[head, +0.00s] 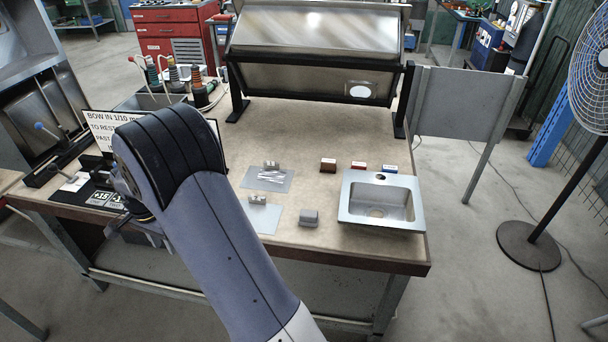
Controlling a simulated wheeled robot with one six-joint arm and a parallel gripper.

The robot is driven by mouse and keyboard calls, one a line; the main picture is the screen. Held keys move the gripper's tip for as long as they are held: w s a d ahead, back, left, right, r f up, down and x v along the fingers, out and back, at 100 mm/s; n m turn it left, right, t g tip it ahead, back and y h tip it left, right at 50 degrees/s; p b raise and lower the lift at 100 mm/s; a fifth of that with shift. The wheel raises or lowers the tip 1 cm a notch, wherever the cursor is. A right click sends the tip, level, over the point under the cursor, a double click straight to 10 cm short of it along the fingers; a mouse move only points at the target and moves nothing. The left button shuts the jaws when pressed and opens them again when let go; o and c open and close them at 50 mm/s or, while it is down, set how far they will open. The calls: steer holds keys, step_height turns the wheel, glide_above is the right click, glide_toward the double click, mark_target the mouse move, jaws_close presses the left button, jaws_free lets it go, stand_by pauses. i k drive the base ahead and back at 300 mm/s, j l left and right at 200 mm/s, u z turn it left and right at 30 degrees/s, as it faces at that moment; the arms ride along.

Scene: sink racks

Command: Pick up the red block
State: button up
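The red block (359,167) is small, with a pale top, and sits on the workbench just behind the left part of the sink. It stands between a brown block (328,165) on its left and a blue block (390,169) on its right, with gaps between them. My arm rises from the bottom and bends over at the left of the bench. My gripper is mostly hidden behind the arm, over the left end of the bench and far from the red block. Its fingers cannot be made out.
A metal sink (350,218) sits at the bench's right front corner, close in front of the blocks. A grey block (308,217) and two grey sheets with small items lie left of it. A large tilted panel on black supports (406,100) stands behind. Bare bench lies behind the blocks.

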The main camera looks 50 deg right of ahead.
mark_target(356, 165)
steer(key=k+l+u, duration=0.15)
steer(key=u, duration=0.3)
steer(key=k+u, duration=0.25)
steer(key=u, duration=0.2)
steer(key=k+u, duration=0.25)
steer(key=u, duration=0.25)
steer(key=k+u, duration=0.2)
steer(key=u, duration=0.25)
steer(key=k+l+u, duration=0.2)
steer(key=u, duration=0.25)
steer(key=k+u, duration=0.7)
steer(key=u, duration=0.2)
steer(key=k+j+u, duration=0.1)
steer(key=k+u, duration=0.2)
steer(key=u, duration=0.15)
steer(key=k+l, duration=0.1)
steer(key=k, duration=0.45)
steer(key=k+l, duration=0.15)
steer(key=k, duration=0.4)
steer(key=z, duration=3.35)
